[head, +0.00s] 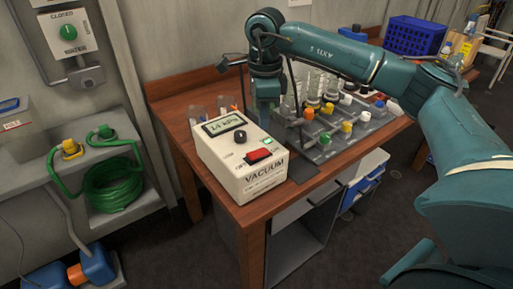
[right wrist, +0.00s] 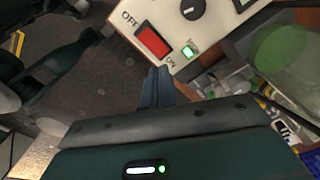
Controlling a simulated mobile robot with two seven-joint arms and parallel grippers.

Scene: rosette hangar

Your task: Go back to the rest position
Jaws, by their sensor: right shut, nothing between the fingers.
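My right gripper (head: 266,118) points down just behind the cream vacuum box (head: 232,178) in the head view. Its fingertips are partly hidden there. In the right wrist view my right gripper (right wrist: 158,75) has its fingers together with nothing between them, close to the box's front edge in the picture. The box has a red switch (head: 258,156) marked OFF and ON, a black knob (head: 239,136) and a lit display (head: 224,124). The red switch also shows in the right wrist view (right wrist: 152,41), near a glowing green lamp (right wrist: 188,52). My left gripper is in neither view.
The box stands on a wooden table (head: 223,207). A grey rack (head: 340,145) with several coloured knobs and glass tubes stands close behind my right gripper. A side shelf holds a coiled green hose (head: 113,185). A blue crate (head: 414,36) stands at the back. Dark floor lies at right.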

